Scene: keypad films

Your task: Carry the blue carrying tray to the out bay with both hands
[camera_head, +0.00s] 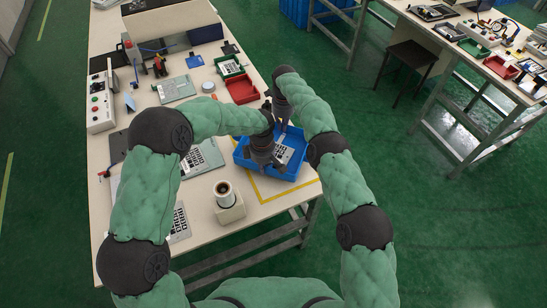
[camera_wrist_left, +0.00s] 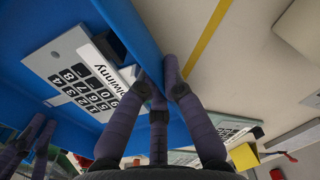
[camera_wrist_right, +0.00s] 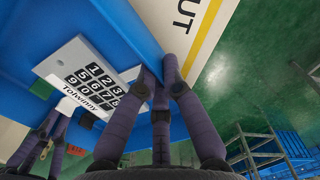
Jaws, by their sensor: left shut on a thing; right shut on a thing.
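The blue carrying tray (camera_head: 287,177) is at the front right corner of the table, with at least one white keypad film (camera_head: 284,154) lying in it. My left gripper (camera_head: 266,166) is shut on the tray's near-left wall; the left wrist view shows the blue wall (camera_wrist_left: 128,30) between its fingers. My right gripper (camera_head: 281,127) is shut on the opposite wall, which also shows in the right wrist view (camera_wrist_right: 120,30). The out bay's yellow outline (camera_head: 287,195) shows around the tray's near side, with part of the word OUT (camera_wrist_right: 183,14) visible. Whether the tray touches the table is unclear.
A white block holding a cup-like part (camera_head: 229,203) stands left of the tray. A red tray (camera_head: 241,89) and a green tray (camera_head: 230,66) lie behind it. The table's right edge is close to the tray, with green floor beyond.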

